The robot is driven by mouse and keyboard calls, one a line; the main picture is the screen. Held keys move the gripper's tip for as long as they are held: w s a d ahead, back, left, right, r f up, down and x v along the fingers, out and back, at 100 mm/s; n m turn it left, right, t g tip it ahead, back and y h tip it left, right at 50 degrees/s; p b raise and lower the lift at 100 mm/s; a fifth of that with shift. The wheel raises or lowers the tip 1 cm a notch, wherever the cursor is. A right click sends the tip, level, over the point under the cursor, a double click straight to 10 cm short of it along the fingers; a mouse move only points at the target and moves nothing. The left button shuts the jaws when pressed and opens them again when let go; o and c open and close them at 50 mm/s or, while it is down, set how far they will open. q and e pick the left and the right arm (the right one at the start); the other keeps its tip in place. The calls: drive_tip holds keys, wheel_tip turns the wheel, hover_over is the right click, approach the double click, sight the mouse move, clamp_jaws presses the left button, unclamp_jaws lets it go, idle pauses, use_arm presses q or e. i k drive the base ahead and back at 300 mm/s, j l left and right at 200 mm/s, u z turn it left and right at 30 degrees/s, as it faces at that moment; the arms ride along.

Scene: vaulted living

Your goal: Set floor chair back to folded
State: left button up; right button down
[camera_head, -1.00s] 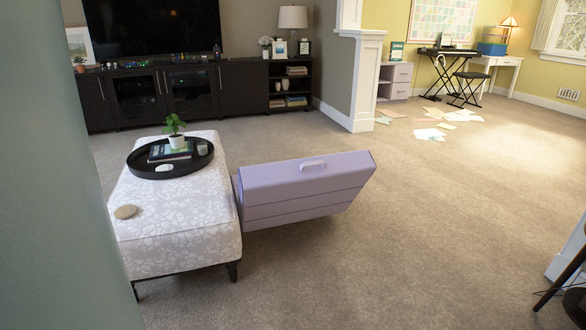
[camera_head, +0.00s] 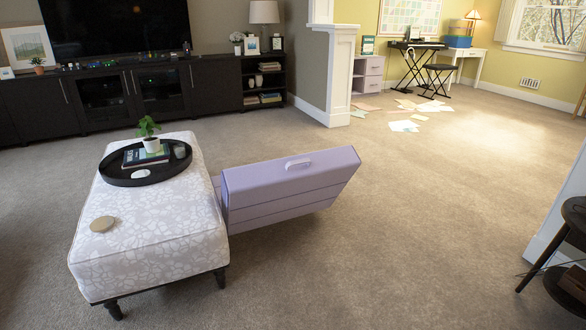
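The floor chair (camera_head: 285,192) is lilac and stands on the carpet just right of the patterned ottoman. Its back section is raised and leans to the right, with a pale handle (camera_head: 298,164) on its upper face. A lower lilac part shows narrowly between it and the ottoman; the rest of the seat is hidden behind the back. Neither of my grippers is in view.
The white patterned ottoman (camera_head: 150,245) holds a black round tray (camera_head: 112,177) and a tan coaster (camera_head: 102,223). A dark side table (camera_head: 572,215) stands at the right edge by a white wall end. Papers (camera_head: 404,126) lie on the far floor. Carpet in front and right of the chair is clear.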

sight(259, 194)
drive_tip(key=i+l+u, duration=0.15)
drive_tip(key=i, duration=0.25)
drive_tip(key=i+l+u, duration=0.1)
drive_tip(key=i, duration=0.3)
drive_tip(key=i+l+u, duration=0.15)
drive_tip(key=i+l, duration=0.15)
drive_tip(key=i, duration=0.1)
